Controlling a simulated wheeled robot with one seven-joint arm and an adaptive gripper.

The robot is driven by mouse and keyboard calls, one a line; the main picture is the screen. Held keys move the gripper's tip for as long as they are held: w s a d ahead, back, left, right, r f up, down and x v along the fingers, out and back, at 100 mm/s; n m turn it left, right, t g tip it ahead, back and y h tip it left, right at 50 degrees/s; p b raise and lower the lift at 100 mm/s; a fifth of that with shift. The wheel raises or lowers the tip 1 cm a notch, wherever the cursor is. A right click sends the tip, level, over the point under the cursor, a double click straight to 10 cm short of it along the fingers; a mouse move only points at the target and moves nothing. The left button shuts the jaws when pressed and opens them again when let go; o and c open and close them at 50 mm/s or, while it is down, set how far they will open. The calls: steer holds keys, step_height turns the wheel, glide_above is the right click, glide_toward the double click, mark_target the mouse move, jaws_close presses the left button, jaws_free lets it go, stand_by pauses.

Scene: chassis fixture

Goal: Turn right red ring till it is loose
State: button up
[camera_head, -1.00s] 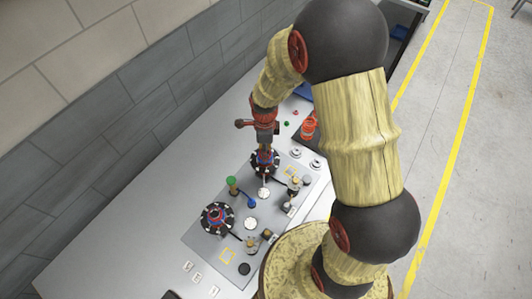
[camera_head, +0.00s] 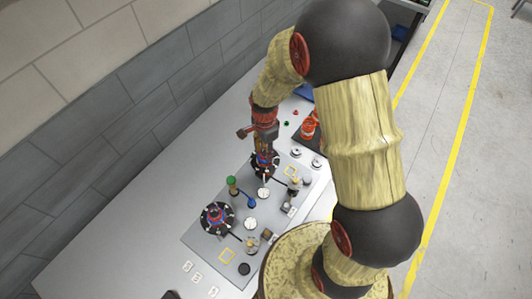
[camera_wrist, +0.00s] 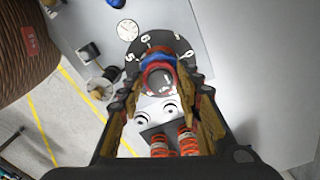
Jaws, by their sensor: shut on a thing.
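The right red ring (camera_wrist: 158,67) sits with a blue part (camera_wrist: 152,55) above a black round dial (camera_wrist: 173,42) with white marks. In the head view this dial (camera_head: 265,172) is the farther of two, and my gripper mostly covers its ring. My gripper (camera_wrist: 160,70) comes down over it from above, one finger on each side, shut on the red ring. The exact finger contact is partly hidden. The other dial (camera_head: 216,218), with red and blue parts at its centre, stands nearer on the same grey plate (camera_head: 205,242), apart from my gripper.
A green-topped post (camera_head: 232,182) and a blue knob (camera_head: 250,202) stand between the dials. Small fittings line the plate's right side. Orange-red parts (camera_head: 308,128) lie on a dark patch beyond it. A wall runs along the left; the white table (camera_head: 105,245) is clear at near left.

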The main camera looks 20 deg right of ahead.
steer(key=n, duration=0.5)
steer(key=shift+n, duration=0.4)
steer(key=n+b, duration=0.1)
steer(key=n, duration=0.4)
steer(key=shift+w+f, duration=0.1)
steer(key=shift+f, duration=0.05)
steer(key=o, duration=0.8)
steer(key=shift+o, duration=0.7)
steer(key=shift+f, duration=0.15)
step_height(320, 180, up, 8)
steer(key=p, duration=0.5)
steer(key=shift+f, duration=0.2)
